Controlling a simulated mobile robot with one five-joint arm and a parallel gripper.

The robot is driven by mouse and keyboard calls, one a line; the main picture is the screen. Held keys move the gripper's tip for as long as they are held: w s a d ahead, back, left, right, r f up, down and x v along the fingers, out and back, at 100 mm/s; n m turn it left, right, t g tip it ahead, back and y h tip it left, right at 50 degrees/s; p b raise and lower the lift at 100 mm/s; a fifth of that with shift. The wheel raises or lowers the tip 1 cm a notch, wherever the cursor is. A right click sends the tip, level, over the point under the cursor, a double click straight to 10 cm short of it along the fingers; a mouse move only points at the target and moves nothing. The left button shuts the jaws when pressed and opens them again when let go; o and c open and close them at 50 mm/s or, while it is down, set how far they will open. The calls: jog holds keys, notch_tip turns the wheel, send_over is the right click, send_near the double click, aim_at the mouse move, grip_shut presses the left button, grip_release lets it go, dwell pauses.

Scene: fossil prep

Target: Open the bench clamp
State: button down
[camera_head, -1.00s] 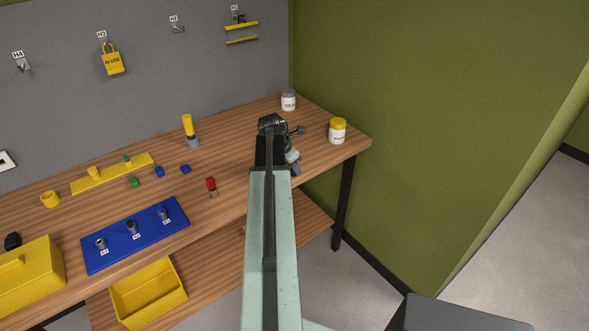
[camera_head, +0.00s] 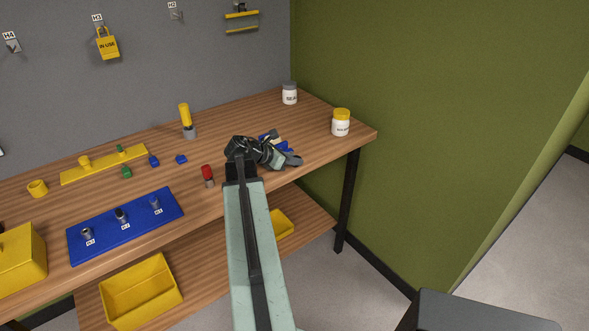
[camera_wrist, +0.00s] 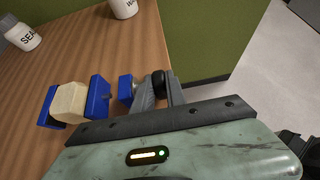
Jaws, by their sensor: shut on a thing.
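The bench clamp (camera_wrist: 97,97) is blue, with a pale block (camera_wrist: 69,102) between two of its blue parts in the wrist view. A third blue part and a dark round knob (camera_wrist: 158,82) are at its right end. My gripper (camera_wrist: 157,92) has its grey fingers on either side of the knob and is shut on it. In the head view the clamp (camera_head: 270,138) is partly hidden behind my arm, with my gripper (camera_head: 290,157) at its near right side.
A red-topped piece (camera_head: 208,175) and a blue tray (camera_head: 125,226) lie to the left. The bench's right edge is close.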

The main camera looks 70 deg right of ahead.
jog(key=shift+a+f+g+h+b, duration=0.15)
jog(key=shift+f+g+h+b, duration=0.5)
jog(key=shift+b, duration=1.05)
jog(key=shift+r+h, duration=0.35)
jog(key=shift+r+b, duration=0.15)
jog(key=shift+b, duration=0.2)
jog(key=c, duration=1.4)
grip_release()
jog(key=shift+o, duration=0.2)
jog(key=p+v, duration=0.2)
jog(key=v, duration=0.5)
jog(key=shift+w+a+r+p, duration=0.1)
jog(key=shift+w+p, duration=0.05)
jog(key=shift+p, duration=0.15)
jog(key=shift+w+a, duration=0.15)
jog(key=shift+a, duration=0.05)
